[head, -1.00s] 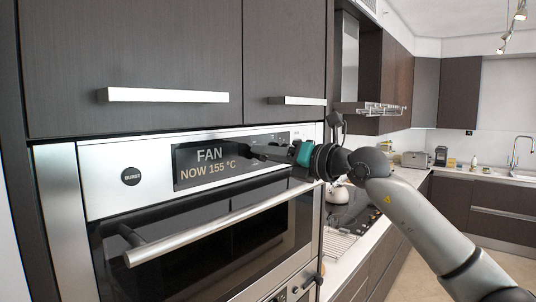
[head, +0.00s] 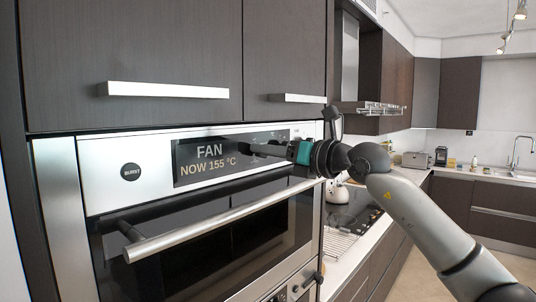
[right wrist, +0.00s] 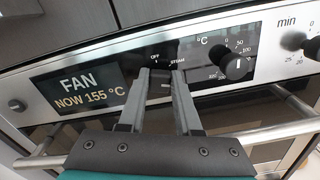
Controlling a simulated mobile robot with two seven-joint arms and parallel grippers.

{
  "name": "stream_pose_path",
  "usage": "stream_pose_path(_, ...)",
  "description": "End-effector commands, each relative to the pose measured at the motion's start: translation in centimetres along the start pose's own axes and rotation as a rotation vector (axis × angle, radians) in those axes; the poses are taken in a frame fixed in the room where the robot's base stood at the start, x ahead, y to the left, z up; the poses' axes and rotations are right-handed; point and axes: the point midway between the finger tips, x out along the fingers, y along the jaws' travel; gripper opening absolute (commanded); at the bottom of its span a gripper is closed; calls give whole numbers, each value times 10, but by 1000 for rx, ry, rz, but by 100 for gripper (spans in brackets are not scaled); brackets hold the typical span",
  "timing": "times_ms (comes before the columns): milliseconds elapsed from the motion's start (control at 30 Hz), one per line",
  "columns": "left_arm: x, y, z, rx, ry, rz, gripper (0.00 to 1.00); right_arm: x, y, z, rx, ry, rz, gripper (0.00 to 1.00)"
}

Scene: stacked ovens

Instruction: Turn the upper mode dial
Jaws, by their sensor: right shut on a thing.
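The upper oven (head: 104,178) has a display (head: 208,160) reading FAN, NOW 155 °C; the display also shows in the right wrist view (right wrist: 76,90). The mode dial, marked OFF and STEAM, sits just right of the display. My right gripper (head: 256,150) is at this dial in the head view. In the right wrist view its two grey fingers (right wrist: 160,76) reach to the panel and are shut on the dial, which they mostly hide. The dial's pointer cannot be read. My left gripper is not in view.
A black temperature dial (right wrist: 236,66) and a minute dial (right wrist: 312,48) stand right of my fingers. The oven's long handle (head: 215,222) runs below the panel. Cabinet handles (head: 168,95) jut out above. A counter with a kettle (head: 338,193) is at the right.

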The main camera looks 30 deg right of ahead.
Motion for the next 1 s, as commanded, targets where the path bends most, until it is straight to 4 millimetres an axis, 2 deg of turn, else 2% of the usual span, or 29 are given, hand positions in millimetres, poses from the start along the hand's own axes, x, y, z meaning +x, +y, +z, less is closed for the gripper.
stream_pose_path(1000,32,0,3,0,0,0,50,0,3,-2,-961,-1,0,0)
